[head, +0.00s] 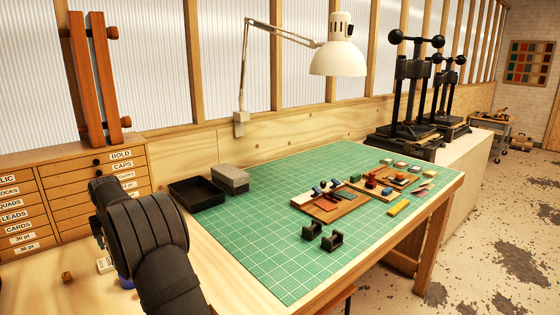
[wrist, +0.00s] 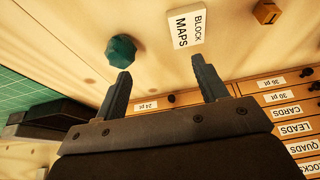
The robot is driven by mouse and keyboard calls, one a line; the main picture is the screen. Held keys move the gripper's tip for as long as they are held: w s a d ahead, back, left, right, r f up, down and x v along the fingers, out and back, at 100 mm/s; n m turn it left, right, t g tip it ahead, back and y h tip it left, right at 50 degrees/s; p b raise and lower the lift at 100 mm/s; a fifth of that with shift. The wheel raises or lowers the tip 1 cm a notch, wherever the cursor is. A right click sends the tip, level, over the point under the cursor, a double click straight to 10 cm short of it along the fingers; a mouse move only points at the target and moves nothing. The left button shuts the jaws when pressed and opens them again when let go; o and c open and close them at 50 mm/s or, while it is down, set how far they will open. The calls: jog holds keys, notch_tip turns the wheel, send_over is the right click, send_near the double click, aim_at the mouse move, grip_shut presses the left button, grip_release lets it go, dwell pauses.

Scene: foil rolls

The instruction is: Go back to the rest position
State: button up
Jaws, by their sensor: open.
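My gripper (wrist: 160,68) shows in the wrist view with its two dark fingers apart and nothing between them. It is over the bare wooden bench, near the drawer cabinet. In the head view my dark arm fills the lower left, and the fingers cannot be made out there. A wooden tray (head: 345,207) with small coloured pieces lies on the green mat (head: 270,255). Another wooden tray (head: 376,193) with coloured pieces lies behind it to the right. Two dark cradle-like holders (head: 323,237) stand in front, apart from my arm.
A teal faceted thing (wrist: 121,51), a "BLOCK MAPS" card (wrist: 187,31) and a small wooden block (wrist: 267,12) lie on the bench near my gripper. A black tray (head: 197,193), a grey box (head: 231,180), a lamp (head: 338,58) and the drawer cabinet (head: 75,205) stand around the mat.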

jog(key=w+d+r, duration=0.2)
jog(key=d+r, duration=0.2)
jog(key=d, duration=0.2)
jog(key=s+a, duration=0.2)
jog(key=s, duration=0.7)
jog(key=s+a, duration=0.2)
jog(key=s, duration=0.7)
jog(key=s+a+f, duration=0.1)
jog(key=a+f, duration=0.1)
jog(key=a, duration=0.1)
jog(key=s+a+f, duration=0.2)
jog(key=a+f, duration=0.1)
jog(key=s+a+f, duration=0.2)
jog(key=a+f, duration=0.1)
jog(key=a, duration=0.1)
jog(key=shift+s+f, duration=0.2)
jog(key=shift+s, duration=0.05)
jog(key=shift+f, duration=0.9)
